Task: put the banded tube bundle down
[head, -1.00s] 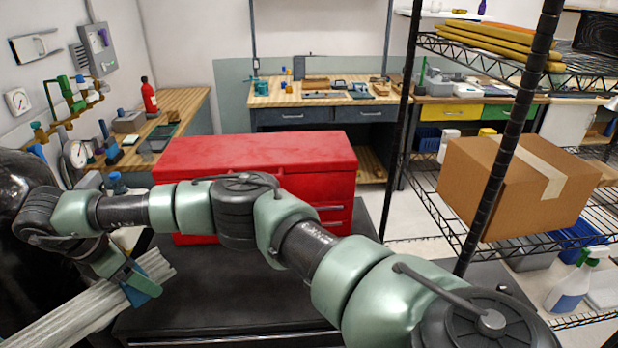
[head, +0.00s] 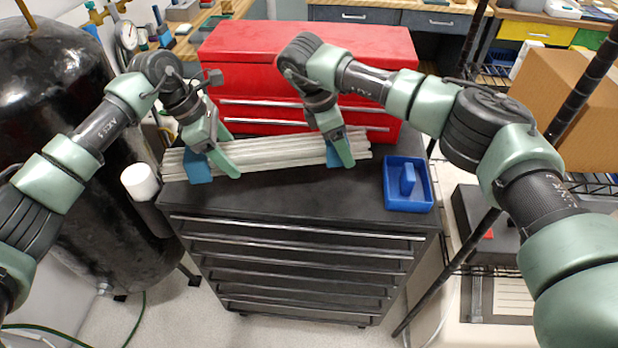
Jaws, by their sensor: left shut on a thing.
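The banded tube bundle (head: 270,153) is a set of long, pale, clear rods lying level across the rear of the black cabinet top (head: 290,195). A blue band (head: 198,167) shows near its left end and another blue patch (head: 333,155) near its right end. My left gripper (head: 216,166) is shut on the bundle beside the left band. My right gripper (head: 342,150) is at the right end, with a green finger in front of the rods; its other finger is hidden. I cannot tell whether the bundle's underside touches the top.
A red toolbox (head: 310,70) stands close behind the bundle. A blue tray (head: 408,204) sits at the right of the cabinet top. A black tank (head: 60,90) is at the left, and a wire shelf with a cardboard box (head: 560,95) is at the right. The front of the top is clear.

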